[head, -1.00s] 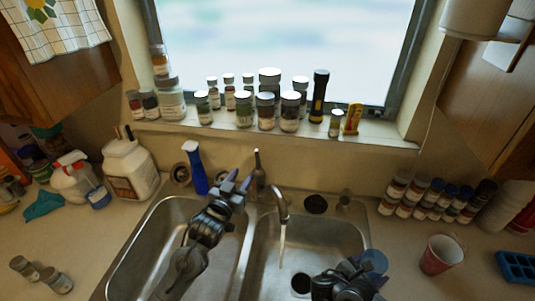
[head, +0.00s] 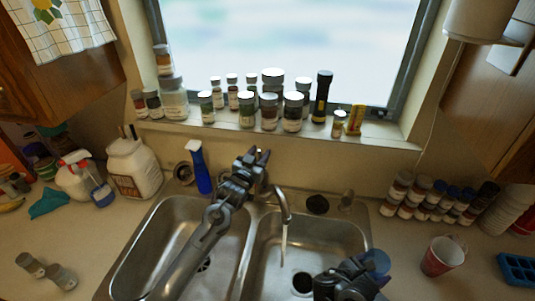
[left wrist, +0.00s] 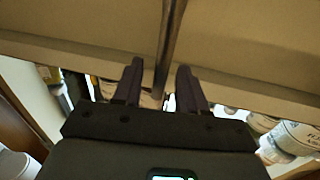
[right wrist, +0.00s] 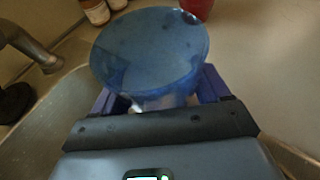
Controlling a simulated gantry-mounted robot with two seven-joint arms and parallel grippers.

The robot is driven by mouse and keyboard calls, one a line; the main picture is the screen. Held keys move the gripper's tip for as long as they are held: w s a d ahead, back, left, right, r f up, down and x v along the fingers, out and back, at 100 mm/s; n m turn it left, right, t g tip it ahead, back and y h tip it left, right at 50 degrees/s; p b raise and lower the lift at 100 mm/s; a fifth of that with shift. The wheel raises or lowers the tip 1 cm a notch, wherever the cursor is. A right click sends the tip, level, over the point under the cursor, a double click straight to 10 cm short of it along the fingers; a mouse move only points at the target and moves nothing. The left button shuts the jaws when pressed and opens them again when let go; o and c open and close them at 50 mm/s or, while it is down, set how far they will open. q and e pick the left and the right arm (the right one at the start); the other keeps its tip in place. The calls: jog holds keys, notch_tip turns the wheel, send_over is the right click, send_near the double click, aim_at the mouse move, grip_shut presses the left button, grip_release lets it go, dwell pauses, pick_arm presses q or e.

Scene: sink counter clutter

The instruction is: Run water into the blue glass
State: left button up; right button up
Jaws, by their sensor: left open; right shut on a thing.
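My right gripper (head: 358,272) is shut on the blue glass (head: 376,262), low at the right basin's front right. The right wrist view shows the glass (right wrist: 150,50) between the fingers, its wide mouth facing the camera; I cannot tell whether it holds water. The tap spout (head: 284,207) runs a thin stream of water (head: 284,245) into the right basin, left of and apart from the glass. My left gripper (head: 259,160) is open behind the sink at the tap's lever, which it mostly hides. A thin upright rod (left wrist: 171,45) shows between its fingers in the left wrist view.
Jars and a black torch (head: 321,97) line the sill above. A red cup (head: 442,257) and spice jars (head: 430,200) stand right of the sink. The left basin (head: 150,255) holds no objects that I see.

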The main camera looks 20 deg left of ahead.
pick_arm(q)
jog(key=shift+w, duration=0.2)
grip_shut()
dwell(0.3)
